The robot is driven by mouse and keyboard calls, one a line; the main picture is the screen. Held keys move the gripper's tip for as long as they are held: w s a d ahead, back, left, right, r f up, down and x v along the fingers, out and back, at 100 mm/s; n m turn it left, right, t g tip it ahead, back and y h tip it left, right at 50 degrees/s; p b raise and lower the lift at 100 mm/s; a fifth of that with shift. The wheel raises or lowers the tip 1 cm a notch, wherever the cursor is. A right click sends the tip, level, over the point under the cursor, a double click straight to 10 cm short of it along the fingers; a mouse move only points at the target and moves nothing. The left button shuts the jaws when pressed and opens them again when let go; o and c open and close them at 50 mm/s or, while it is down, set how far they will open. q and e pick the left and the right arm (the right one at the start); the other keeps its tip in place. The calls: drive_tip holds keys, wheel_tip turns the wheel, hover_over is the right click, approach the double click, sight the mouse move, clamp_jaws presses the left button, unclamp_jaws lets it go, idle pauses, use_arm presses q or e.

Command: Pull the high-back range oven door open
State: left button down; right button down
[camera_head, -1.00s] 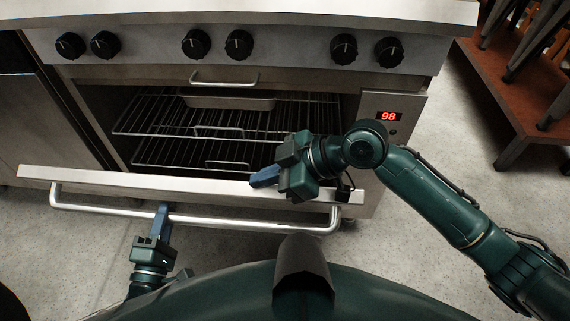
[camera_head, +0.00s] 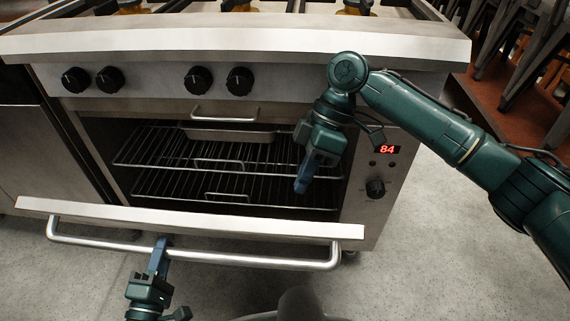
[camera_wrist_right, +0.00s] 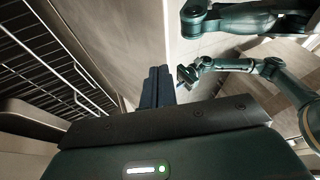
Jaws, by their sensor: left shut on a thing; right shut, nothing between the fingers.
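The oven door (camera_head: 200,221) of the steel range is tilted down and open in the head view, its top edge well out from the oven mouth. A long bar handle (camera_head: 250,261) runs along its outer face. My left gripper (camera_head: 158,250) is shut on the handle, left of its middle. My right gripper (camera_head: 304,180) is shut and empty, fingers pointing down, in front of the right side of the oven opening above the door. In the right wrist view its closed blue fingers (camera_wrist_right: 157,88) show beside the oven racks. The door's inner face is mostly hidden.
Inside the oven are wire racks (camera_head: 160,150) and a shallow steel pan (camera_head: 230,134). Black knobs (camera_head: 239,81) and a red display (camera_head: 386,150) are on the range front. Dark stacked furniture (camera_head: 530,70) stands at right. Grey floor (camera_head: 430,270) is clear at front right.

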use_arm(q)
drive_tip(key=shift+s+f, duration=0.1)
drive_tip(key=shift+f, duration=0.15)
use_arm(e)
drive_tip(key=shift+x, duration=2.8)
